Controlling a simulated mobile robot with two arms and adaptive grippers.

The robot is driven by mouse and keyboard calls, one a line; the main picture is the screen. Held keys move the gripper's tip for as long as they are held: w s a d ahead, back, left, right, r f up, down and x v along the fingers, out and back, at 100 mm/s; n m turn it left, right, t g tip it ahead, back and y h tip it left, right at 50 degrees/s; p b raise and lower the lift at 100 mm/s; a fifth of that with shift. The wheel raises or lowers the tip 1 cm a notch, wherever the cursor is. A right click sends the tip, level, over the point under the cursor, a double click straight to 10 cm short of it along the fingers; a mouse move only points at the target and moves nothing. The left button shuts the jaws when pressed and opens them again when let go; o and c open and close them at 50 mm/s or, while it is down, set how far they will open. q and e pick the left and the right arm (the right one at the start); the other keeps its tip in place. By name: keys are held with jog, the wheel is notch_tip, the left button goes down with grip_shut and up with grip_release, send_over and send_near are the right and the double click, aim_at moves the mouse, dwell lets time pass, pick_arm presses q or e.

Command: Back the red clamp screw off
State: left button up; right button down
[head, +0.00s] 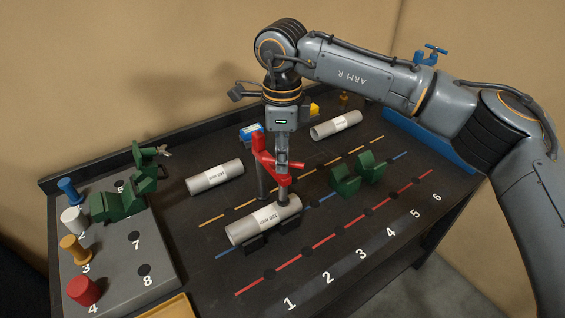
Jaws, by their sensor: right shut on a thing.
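The red clamp (266,160) stands over the near silver pipe, with a short red bar sticking out to its right. My right gripper (273,190) points straight down at it, its two grey fingers on either side of the red part, and it is shut on the red clamp. Exactly which part of the screw it grips is hidden. The near silver pipe (245,233) with a white label lies below on black supports (256,243). The right fingertip overlaps the pipe in the view; whether they touch I cannot tell. My left gripper is not in view.
Two other labelled pipes (215,177) (336,125) lie farther back. Green blocks (345,180) stand right of the clamp. A grey panel (155,280) at left carries green clamps (110,207) and coloured knobs, including a red one (84,290). The numbered front strip is clear.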

jog(key=n+b, duration=0.1)
jog(key=n, duration=0.2)
jog(key=shift+n, duration=0.3)
jog(key=n+b, duration=0.1)
jog(key=n, duration=0.3)
jog(key=shift+r+n, duration=0.15)
jog(key=shift+n, duration=0.15)
jog(key=n, duration=0.4)
jog(key=shift+n, duration=2.5)
jog(key=c, duration=1.3)
grip_release()
